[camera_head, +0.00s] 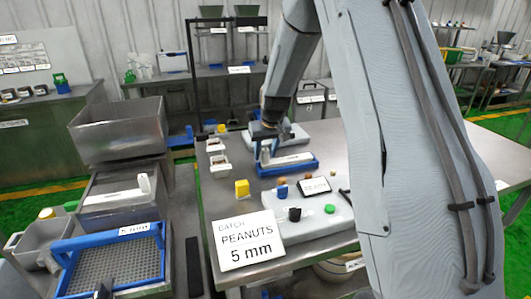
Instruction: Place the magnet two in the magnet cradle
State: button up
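My gripper (265,143) points down over the work table, above a blue holder (300,166) with a pale labelled bar (288,160) in it. The blue holder may be the magnet cradle, but its label is too small to read. A pale upright piece shows just below the gripper at the holder's left end. I cannot tell whether it is in the fingers, or whether it or the bar is magnet two. The finger opening is too small and dark to judge.
A grey slab (325,226) with small coloured pieces lies in front, beside a "PEANUTS 5 mm" sign (247,240). A yellow block (242,188) and small white holders (218,163) stand left. A blue-framed sieve (110,262) and metal hopper (118,130) are farther left.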

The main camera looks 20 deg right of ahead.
jog(key=b+v, duration=0.2)
jog(key=v, duration=1)
jog(key=shift+b, duration=0.4)
jog(key=shift+r, duration=0.1)
